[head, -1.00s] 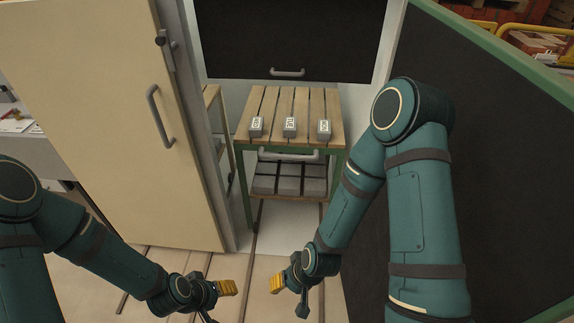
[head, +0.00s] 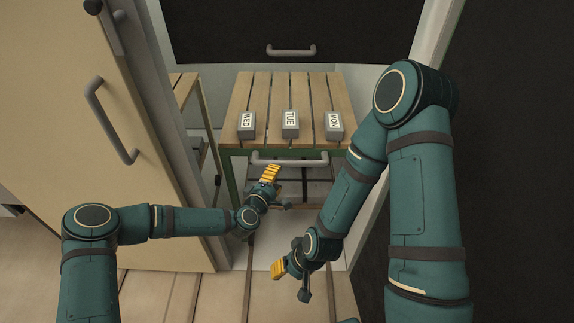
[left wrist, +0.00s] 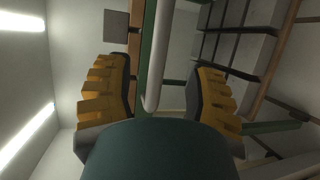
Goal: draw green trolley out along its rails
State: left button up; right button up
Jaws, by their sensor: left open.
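The green trolley (head: 233,152) has a green frame and a slatted wooden top, and stands inside the open chamber. Its pale grey handle (head: 290,159) runs across the front. My left gripper (head: 277,187) is open just below and in front of the handle, its yellow finger pad pointing up towards it. In the left wrist view the handle (left wrist: 158,55) lies between the spread fingers of my left gripper (left wrist: 160,95); I cannot tell whether they touch it. My right gripper (head: 290,278) looks open and empty, lower and nearer. Rails (head: 247,287) run along the floor towards me.
Three grey blocks marked WED (head: 246,126), TUE (head: 290,124) and MON (head: 334,125) stand on the trolley's top. A cream door (head: 75,130) stands open on the left. A dark panel (head: 290,25) with a handle hangs above the trolley.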

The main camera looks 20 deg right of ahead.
aim_at(285, 165)
pick_arm(q)
jog(key=b+x, duration=0.1)
jog(key=x, duration=0.8)
jog(key=shift+w+d+f+b, duration=0.1)
jog(key=shift+w+d+b, duration=0.05)
jog(key=shift+b, duration=0.25)
grip_shut()
